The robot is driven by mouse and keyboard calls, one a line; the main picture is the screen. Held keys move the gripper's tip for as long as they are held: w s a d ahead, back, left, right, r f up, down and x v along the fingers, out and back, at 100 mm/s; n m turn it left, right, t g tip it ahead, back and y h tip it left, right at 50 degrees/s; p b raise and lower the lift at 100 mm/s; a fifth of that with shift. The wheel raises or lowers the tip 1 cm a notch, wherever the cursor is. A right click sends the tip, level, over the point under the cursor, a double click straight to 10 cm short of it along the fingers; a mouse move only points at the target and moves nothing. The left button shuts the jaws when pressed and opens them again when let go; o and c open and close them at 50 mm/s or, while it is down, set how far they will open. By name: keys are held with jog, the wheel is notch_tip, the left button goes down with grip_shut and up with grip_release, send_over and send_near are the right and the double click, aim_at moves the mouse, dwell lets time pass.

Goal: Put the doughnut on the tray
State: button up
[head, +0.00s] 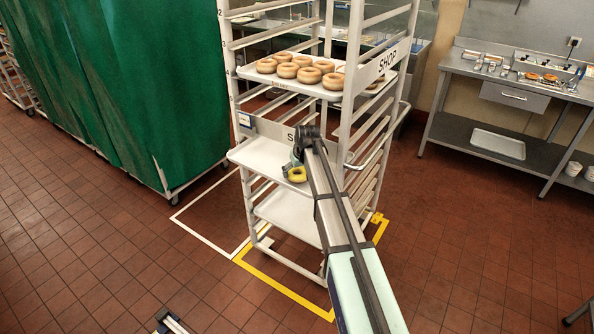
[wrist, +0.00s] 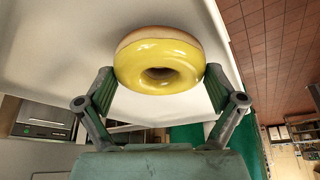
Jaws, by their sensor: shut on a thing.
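The doughnut (wrist: 160,60) has yellow glaze and sits between the two fingers of my gripper (wrist: 160,82) in the wrist view, with a finger against each side. In the head view the yellow doughnut (head: 297,174) shows at the end of my arm, over or on the white middle tray (head: 262,156) of the rack. The white tray surface (wrist: 60,45) fills the background behind the doughnut in the wrist view. I cannot tell whether the doughnut touches the tray. My arm hides the right part of this tray in the head view.
The rack marked SHOP (head: 384,64) has an upper tray of plain doughnuts (head: 285,70) above and another white tray (head: 285,212) below. Its uprights and rails stand close around my arm. A green curtain (head: 130,90) is at the left and a steel table (head: 510,90) at the right.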

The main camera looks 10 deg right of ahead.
jog(key=shift+w+a+f, duration=0.1)
jog(key=shift+w+f, duration=0.25)
jog(key=shift+w, duration=0.1)
jog(key=shift+f, duration=0.15)
jog(key=shift+f, duration=0.2)
jog(key=o, duration=0.9)
jog(key=shift+r, duration=0.15)
jog(key=b+v, duration=0.2)
jog(key=v, duration=1)
jog(key=shift+r, duration=0.1)
